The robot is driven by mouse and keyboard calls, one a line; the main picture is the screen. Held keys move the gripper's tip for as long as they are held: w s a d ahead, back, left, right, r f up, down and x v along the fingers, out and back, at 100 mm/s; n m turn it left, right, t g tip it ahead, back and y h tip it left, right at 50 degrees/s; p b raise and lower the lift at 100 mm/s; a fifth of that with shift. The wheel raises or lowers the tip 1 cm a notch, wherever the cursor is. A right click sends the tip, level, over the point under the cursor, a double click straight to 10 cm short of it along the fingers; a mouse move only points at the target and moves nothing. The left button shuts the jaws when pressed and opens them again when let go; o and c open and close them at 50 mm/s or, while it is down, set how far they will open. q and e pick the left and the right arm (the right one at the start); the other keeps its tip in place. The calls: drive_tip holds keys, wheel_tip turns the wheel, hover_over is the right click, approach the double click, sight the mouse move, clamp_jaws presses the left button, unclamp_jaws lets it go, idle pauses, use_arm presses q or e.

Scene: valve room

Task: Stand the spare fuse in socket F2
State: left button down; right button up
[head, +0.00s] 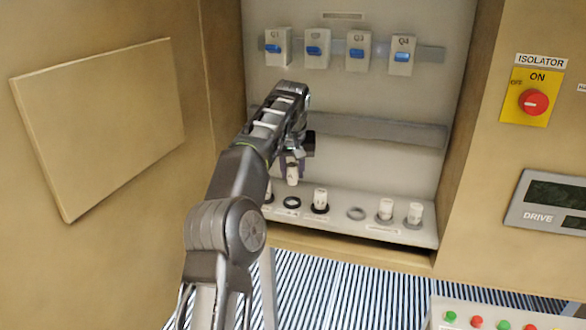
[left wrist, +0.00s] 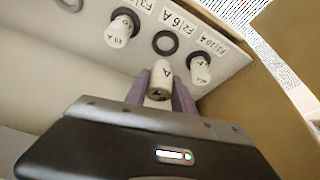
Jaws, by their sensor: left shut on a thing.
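My left gripper (head: 292,164) is shut on the spare fuse (head: 292,176), a small white cylinder, and points down inside the cabinet. The fuse hangs roughly upright above socket F2 (head: 292,202), an empty black ring on the sloping white ledge, with a visible gap between them. In the left wrist view the fuse (left wrist: 160,80) is between the purple fingers, and the ring of socket F2 (left wrist: 165,43) lies just beyond it beside its printed label. My right gripper is not in view.
Seated fuses flank the socket: one on the right (head: 320,198) and one on the left, partly hidden by my arm. Further right are an empty grey ring (head: 356,213) and two more fuses (head: 385,208). An open door panel (head: 100,120) stands at the left.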

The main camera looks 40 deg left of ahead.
sight(292, 181)
use_arm(q)
drive_tip(key=shift+s+f, duration=0.1)
drive_tip(key=shift+f, duration=2.65)
drive_tip(key=shift+f+b, duration=0.5)
drive_tip(key=shift+f, duration=0.15)
drive_tip(key=c, duration=1.3)
unclamp_jaws()
drive_tip(key=shift+c, duration=0.2)
drive_tip(key=shift+r, duration=0.1)
drive_tip(key=shift+p+v, duration=0.55)
drive_tip(key=shift+v, duration=1)
drive_tip(key=v, duration=0.7)
drive_tip(key=shift+r, duration=0.35)
drive_tip(key=shift+s+d, duration=0.1)
drive_tip(key=shift+d, duration=0.05)
